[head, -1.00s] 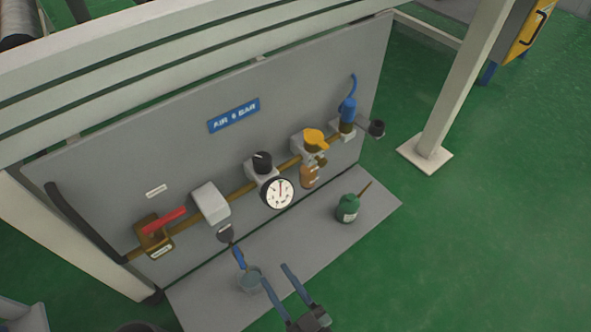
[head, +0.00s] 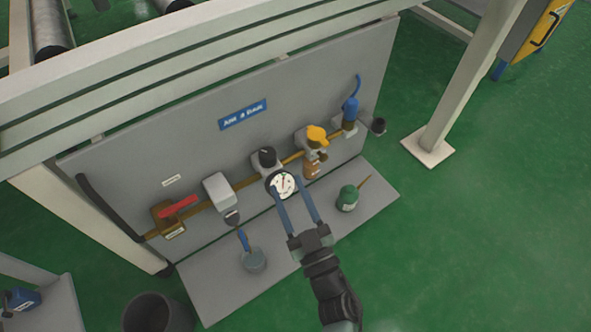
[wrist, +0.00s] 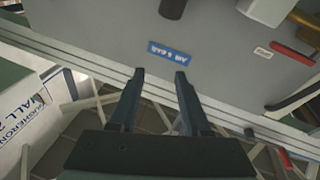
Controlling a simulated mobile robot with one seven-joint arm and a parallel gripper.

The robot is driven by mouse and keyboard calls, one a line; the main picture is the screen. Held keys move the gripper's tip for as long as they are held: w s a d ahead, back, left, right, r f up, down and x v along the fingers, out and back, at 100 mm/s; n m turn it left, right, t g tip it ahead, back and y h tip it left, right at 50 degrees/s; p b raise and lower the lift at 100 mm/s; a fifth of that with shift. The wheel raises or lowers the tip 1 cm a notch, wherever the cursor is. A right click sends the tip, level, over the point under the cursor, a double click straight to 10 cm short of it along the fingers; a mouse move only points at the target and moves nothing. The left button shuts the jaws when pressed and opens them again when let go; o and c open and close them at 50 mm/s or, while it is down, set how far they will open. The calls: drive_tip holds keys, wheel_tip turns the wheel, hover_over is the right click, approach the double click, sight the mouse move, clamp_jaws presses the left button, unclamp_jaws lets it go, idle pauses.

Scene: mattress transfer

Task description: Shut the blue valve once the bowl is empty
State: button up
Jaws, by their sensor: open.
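A filter with a white housing (head: 218,188) and a small dark bowl (head: 232,217) under it sits on the brass pipe of the grey panel in the head view. A blue valve piece (head: 244,240) hangs below the bowl, above a grey cup (head: 253,261) on the shelf. I cannot tell whether the bowl holds liquid or how the valve is set. My gripper (head: 291,192) is open and empty, its fingers over the round gauge, to the right of the blue piece and apart from it. The open fingers also show in the wrist view (wrist: 160,76).
A green oil can (head: 347,198) stands on the shelf. A dark bin (head: 147,314) is at lower left.

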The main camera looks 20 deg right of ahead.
drive_tip(key=r, duration=0.2)
drive_tip(key=w+r, duration=0.1)
drive_tip(key=shift+d+r+p, duration=0.15)
drive_tip(key=shift+d+p, duration=0.2)
drive_tip(key=shift+p, duration=0.05)
